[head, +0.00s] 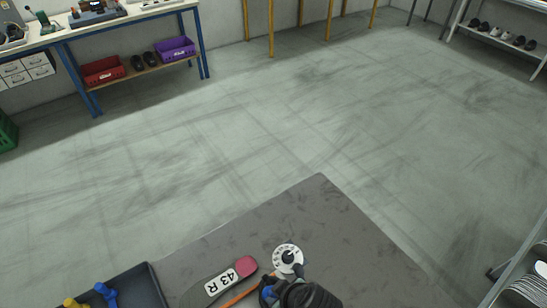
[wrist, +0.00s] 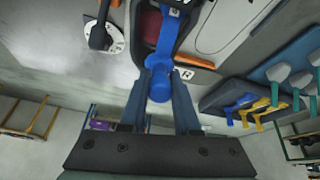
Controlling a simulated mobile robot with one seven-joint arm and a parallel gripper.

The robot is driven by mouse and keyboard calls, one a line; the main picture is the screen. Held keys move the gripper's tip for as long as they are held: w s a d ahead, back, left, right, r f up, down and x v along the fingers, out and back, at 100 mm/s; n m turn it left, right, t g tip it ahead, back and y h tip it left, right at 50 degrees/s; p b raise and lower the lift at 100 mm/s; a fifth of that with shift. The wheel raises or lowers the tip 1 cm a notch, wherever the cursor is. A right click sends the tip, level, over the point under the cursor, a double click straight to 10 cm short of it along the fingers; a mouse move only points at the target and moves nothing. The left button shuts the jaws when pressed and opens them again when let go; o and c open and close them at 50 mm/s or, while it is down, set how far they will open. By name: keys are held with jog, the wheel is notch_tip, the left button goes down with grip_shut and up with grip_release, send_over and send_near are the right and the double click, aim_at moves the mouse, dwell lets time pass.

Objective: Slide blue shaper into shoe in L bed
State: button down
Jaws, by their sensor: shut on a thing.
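My gripper (wrist: 160,88) is shut on the blue shaper (wrist: 160,83) at its rounded knob, with one finger on each side. The shaper's blue shaft runs away from the fingers into a dark shoe (wrist: 146,22) with a red inside. The front end of the shaper is cut off by the top of the wrist view, so its depth in the shoe cannot be told. No L marking is readable beside the shoe. In the head view, the shoe and fingers cannot be clearly made out among dark and blue parts at the bottom edge.
A tray (head: 150,283) holds blue and yellow shapers; it also shows in the wrist view (wrist: 210,103). A white dial (head: 288,258) with a black knob stands close by the work spot. A 43 R label (head: 232,279) lies on the grey table (head: 310,215). The table's far part is clear.

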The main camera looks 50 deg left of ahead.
jog(key=shift+a+f+h, duration=0.25)
jog(key=shift+f+h, duration=0.25)
jog(key=shift+f, duration=0.1)
jog(key=shift+a+f+h, duration=0.25)
jog(key=shift+f+h, duration=0.25)
jog(key=shift+f, duration=0.1)
jog(key=shift+d+f+h+b, duration=0.25)
jog(key=shift+f+h+b, duration=0.15)
jog(key=shift+f+h, duration=0.6)
jog(key=shift+f, duration=0.15)
jog(key=c, duration=0.6)
grip_release()
jog(key=shift+o, duration=0.2)
jog(key=shift+r+p, duration=1.55)
jog(key=shift+p, duration=0.15)
